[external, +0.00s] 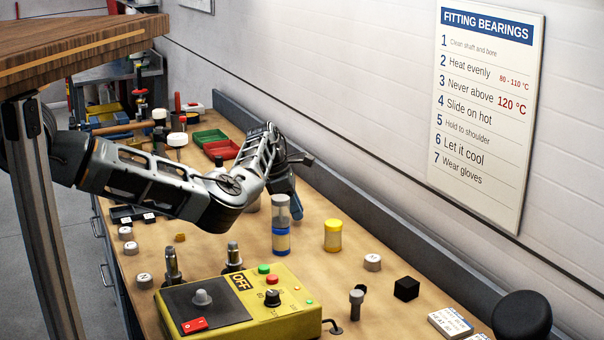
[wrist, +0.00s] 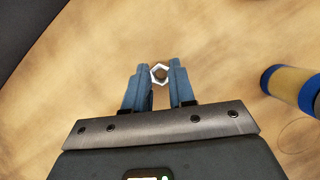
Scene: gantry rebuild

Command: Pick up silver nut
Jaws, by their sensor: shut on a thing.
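The silver nut (wrist: 159,74) shows in the wrist view as a small hexagonal ring with a dark hole. It sits between the blue fingertips of my gripper (wrist: 160,76), which are shut on it. The bench top shows beneath it; I cannot tell how high the nut is above the wood. The nut cannot be made out in that view.
The blue-and-yellow cylinder (external: 281,240) stands close to my gripper; it also shows in the wrist view (wrist: 296,88). A yellow jar (external: 333,236) stands to its right. A yellow control box (external: 243,312) is in front. Red and green trays (external: 209,138) lie behind. The wall bounds the right side.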

